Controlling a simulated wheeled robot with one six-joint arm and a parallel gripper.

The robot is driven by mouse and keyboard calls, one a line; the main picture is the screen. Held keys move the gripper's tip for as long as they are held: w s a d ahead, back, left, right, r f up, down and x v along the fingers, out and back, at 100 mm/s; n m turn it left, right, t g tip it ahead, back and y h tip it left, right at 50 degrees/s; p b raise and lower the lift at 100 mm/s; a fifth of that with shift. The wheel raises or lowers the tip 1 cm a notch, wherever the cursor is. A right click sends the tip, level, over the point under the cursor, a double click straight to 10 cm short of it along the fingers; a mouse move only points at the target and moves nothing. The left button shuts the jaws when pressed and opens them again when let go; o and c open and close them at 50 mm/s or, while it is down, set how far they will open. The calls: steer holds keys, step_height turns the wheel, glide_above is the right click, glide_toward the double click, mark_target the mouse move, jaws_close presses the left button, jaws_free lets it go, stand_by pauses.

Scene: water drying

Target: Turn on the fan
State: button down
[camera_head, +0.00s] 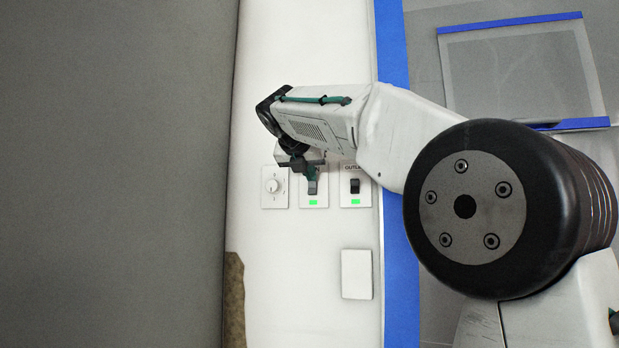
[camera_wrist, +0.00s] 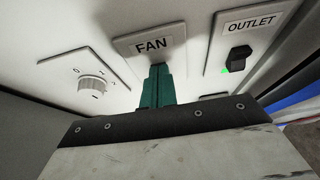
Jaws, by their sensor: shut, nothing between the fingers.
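The fan switch plate (camera_head: 322,203) is on the white wall, between a dial plate and the outlet switch plate. A green light shows at its lower edge in the head view. In the wrist view its label reads "FAN" (camera_wrist: 151,46). My gripper (camera_head: 312,186) is in front of this plate, with its green fingers (camera_wrist: 157,72) shut together and nothing between them. The fingertips are just below the label, where they hide the fan switch itself. I cannot tell whether they touch it.
A round dial (camera_head: 272,186) is to the left; it also shows in the wrist view (camera_wrist: 92,85). The outlet switch (camera_head: 355,185) with a green light is to the right. A blank white plate (camera_head: 357,274) is below. A blue strip (camera_head: 396,250) runs along the wall's right edge.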

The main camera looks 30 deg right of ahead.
steer(key=r+v, duration=0.2)
steer(key=v, duration=1.1)
steer(key=shift+d, duration=0.15)
steer(key=shift+w, duration=0.2)
steer(key=s+a+f+m+g+y, duration=0.1)
steer(key=a+f+m+y, duration=0.1)
steer(key=f+m, duration=0.7)
steer(key=a+f+m+g+y, duration=0.2)
steer(key=a+f+m+y, duration=0.15)
steer(key=f, duration=0.95)
steer(key=s+a+f+m+g+y, duration=0.1)
steer(key=s+f+m, duration=0.5)
steer(key=s+f, duration=0.8)
steer(key=s+a+f+m+g+y, duration=0.2)
steer(key=s+f+m, duration=0.5)
steer(key=s+f, duration=0.7)
step_height(320, 180, down, 4)
steer(key=shift+s+f+g+y, duration=0.1)
steer(key=shift+s+g+y, duration=0.15)
steer(key=shift+g+y, duration=0.4)
